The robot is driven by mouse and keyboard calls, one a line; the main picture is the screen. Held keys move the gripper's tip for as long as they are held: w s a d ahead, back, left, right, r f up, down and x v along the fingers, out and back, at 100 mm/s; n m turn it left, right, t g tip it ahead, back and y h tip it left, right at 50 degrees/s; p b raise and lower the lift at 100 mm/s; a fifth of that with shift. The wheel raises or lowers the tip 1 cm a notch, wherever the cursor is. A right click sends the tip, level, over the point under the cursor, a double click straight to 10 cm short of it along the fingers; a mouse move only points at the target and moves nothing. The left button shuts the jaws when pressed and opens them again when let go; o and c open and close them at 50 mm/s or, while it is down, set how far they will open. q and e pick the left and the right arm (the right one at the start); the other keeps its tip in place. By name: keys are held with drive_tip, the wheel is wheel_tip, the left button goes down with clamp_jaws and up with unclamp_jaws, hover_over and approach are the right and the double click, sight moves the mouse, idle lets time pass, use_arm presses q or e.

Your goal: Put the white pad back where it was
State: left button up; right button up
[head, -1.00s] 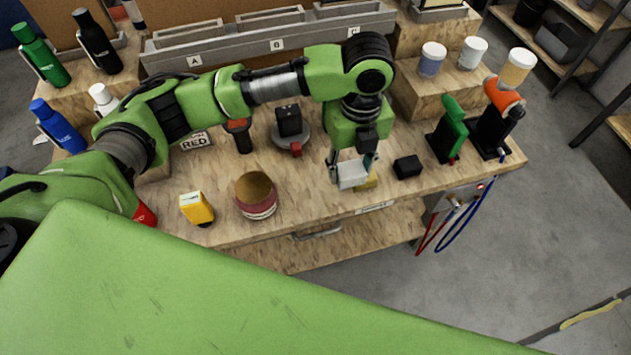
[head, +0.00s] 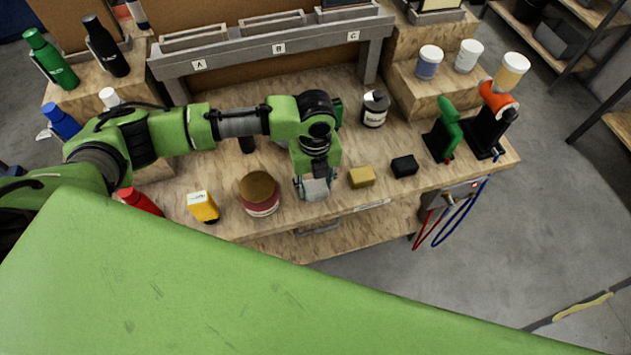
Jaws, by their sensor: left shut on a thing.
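The white pad (head: 317,190) is in my left gripper (head: 315,181), which points down over the front part of the wooden workbench (head: 345,195). The fingers are shut on the pad from its two sides. I cannot tell whether the pad touches the bench top. To its right lie a yellow pad (head: 361,177) and a black pad (head: 404,166), with bare bench between. The gripper's wrist hides the bench behind the white pad. My right gripper is not in view.
A round tin (head: 259,194) stands close to the left of the gripper, with a yellow item (head: 202,207) beyond it. A dark labelled bottle (head: 375,108) stands behind the pads. Green (head: 445,130) and orange (head: 497,105) tools stand in holders at the right.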

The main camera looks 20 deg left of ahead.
sight(316, 185)
use_arm(q)
drive_tip(key=o, duration=1)
drive_tip(key=shift+r+b, duration=1.3)
drive_tip(key=shift+r, duration=4.7)
